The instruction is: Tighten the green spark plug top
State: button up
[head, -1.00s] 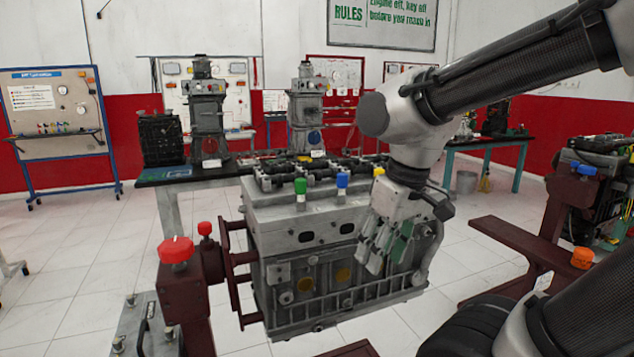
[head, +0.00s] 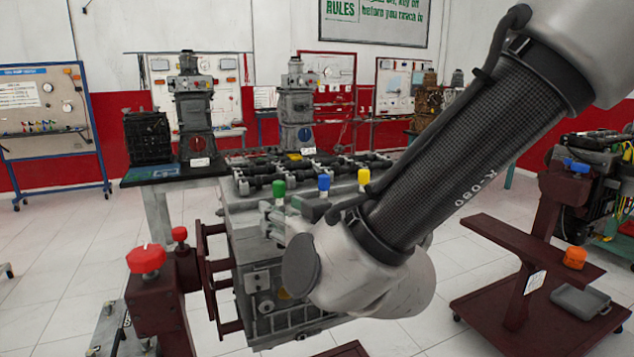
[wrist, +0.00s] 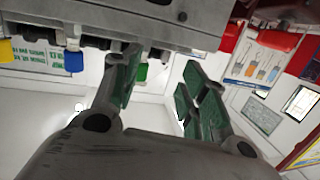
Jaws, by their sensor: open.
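The green spark plug top (head: 278,188) stands upright on the top edge of the grey engine block (head: 240,215), left of the blue top (head: 323,184) and the yellow top (head: 363,177). My gripper (wrist: 160,72) is open and empty in the wrist view, its green-padded fingers apart. There the green top (wrist: 141,72) shows beyond the gripper, just right of the left finger and partly hidden by it. The blue top (wrist: 74,61) and yellow top (wrist: 5,50) are further left. In the head view my wrist hides most of the gripper, which is at the block's near side, below the green top.
A red knob (head: 146,260) on a dark red stand rises at the left front. The block's dark red frame (head: 215,270) is beside it. A dark red stand with an orange knob (head: 575,258) is at the right. Open tiled floor lies to the left.

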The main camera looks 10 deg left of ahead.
aim_at(281, 186)
jog(key=w+r+t, duration=0.1)
jog(key=w+d+r+t, duration=0.1)
jog(key=r, duration=0.1)
jog(key=shift+d, duration=0.1)
jog(key=x, duration=0.7)
jog(key=shift+f, duration=0.1)
grip_shut()
